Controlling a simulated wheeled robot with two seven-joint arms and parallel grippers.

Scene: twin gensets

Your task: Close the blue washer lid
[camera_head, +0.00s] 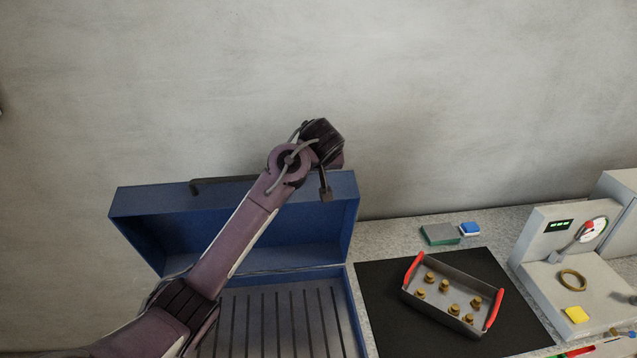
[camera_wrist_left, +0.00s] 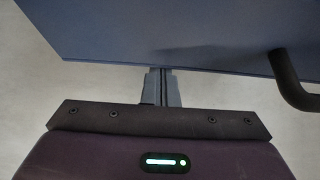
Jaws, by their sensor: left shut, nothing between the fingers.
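The blue washer (camera_head: 347,310) stands at the lower left of the head view, with a slatted grey floor inside. Its blue lid (camera_head: 135,205) is raised open, and a dark handle (camera_head: 215,182) runs along its top edge. My left gripper (camera_head: 326,196) is at the lid's upper right, its fingers pointing down and shut with nothing between them. In the left wrist view the shut fingers (camera_wrist_left: 161,86) reach the edge of the blue lid (camera_wrist_left: 180,30), and I cannot tell if they touch. The handle also shows there (camera_wrist_left: 288,80). My right gripper is not in view.
Right of the washer, a grey tray with red handles (camera_head: 440,300) holds several brass fittings on a black mat (camera_head: 385,325). A grey gauge stand (camera_head: 545,240) is at the right. A wall rises behind.

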